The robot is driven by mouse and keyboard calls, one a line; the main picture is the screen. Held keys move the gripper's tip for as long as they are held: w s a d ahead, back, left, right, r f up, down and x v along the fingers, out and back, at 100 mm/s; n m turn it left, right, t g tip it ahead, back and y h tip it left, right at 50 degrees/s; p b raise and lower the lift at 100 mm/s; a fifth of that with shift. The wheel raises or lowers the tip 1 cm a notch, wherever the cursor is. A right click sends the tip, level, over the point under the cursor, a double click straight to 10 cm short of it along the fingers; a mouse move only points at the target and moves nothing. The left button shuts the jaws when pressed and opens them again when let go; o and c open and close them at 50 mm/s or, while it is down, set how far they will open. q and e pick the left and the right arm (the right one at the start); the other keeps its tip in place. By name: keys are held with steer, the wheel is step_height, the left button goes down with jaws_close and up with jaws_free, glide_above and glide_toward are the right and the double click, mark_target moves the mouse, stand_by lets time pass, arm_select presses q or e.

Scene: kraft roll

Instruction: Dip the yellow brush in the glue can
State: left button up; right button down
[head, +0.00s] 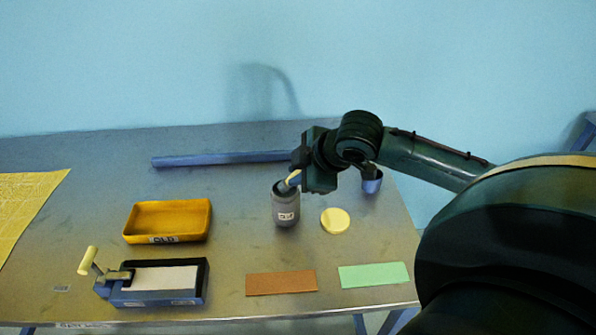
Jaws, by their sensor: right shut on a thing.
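The glue can (286,209) is a grey cylinder with a small white label, upright near the middle of the table. My right gripper (300,178) is at the can's upper right, shut on the yellow brush (293,178). The brush is tilted, with its lower end pointing down and left at the can's mouth. The lower end seems to be at or just inside the opening, but its depth cannot be told. The gripper hides part of the brush. My left gripper is not in view.
A pale yellow disc (335,220) lies right of the can, and a blue cup (372,183) stands behind it. A blue tube (222,159) lies at the back. A yellow tray (127,236), a cranked box (206,283), brown (281,283) and green (373,275) strips lie around.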

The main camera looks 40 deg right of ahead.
steer(key=shift+r+p, duration=2.5)
steer(key=shift+p, duration=0.5)
steer(key=shift+r, duration=1)
steer(key=shift+f, duration=0.1)
